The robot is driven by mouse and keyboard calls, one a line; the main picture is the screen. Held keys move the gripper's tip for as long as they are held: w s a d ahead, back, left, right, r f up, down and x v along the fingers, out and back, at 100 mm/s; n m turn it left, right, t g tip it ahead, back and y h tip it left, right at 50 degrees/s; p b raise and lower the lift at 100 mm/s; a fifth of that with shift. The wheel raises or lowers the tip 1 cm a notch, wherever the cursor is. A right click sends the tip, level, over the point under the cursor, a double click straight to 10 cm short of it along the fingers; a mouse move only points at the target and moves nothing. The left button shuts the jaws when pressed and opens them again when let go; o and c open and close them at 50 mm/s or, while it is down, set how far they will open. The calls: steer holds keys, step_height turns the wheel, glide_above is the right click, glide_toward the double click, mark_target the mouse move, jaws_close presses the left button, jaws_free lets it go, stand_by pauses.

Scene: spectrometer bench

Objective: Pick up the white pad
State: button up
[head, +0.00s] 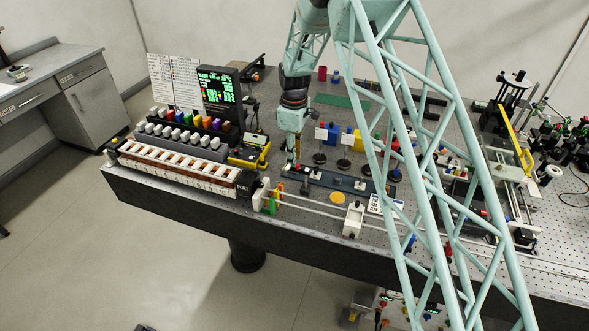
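I cannot single out the white pad with certainty. White pieces in view include a small white block (354,219) at the pale rails near the bench's front edge, and several white-topped pieces (185,138) in a row on a grey rack at the left. My gripper (291,165) hangs pointing down over the bench, right of the yellow-and-black device and behind the dark slotted bar (325,181). Its fingers are small and partly lost against the bench, so I cannot tell whether they are open or hold anything.
A long white-slotted tray (180,167) lies along the front left edge, with a green-lit display (219,90) behind it. Small posts with white tags (321,135) and blue and yellow blocks stand right of my gripper. My lattice arm links hide part of the bench.

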steer(key=shift+f, duration=2.15)
steer(key=c, duration=0.5)
steer(key=shift+r, duration=0.1)
steer(key=shift+r, duration=4.9)
steer(key=shift+o, duration=0.8)
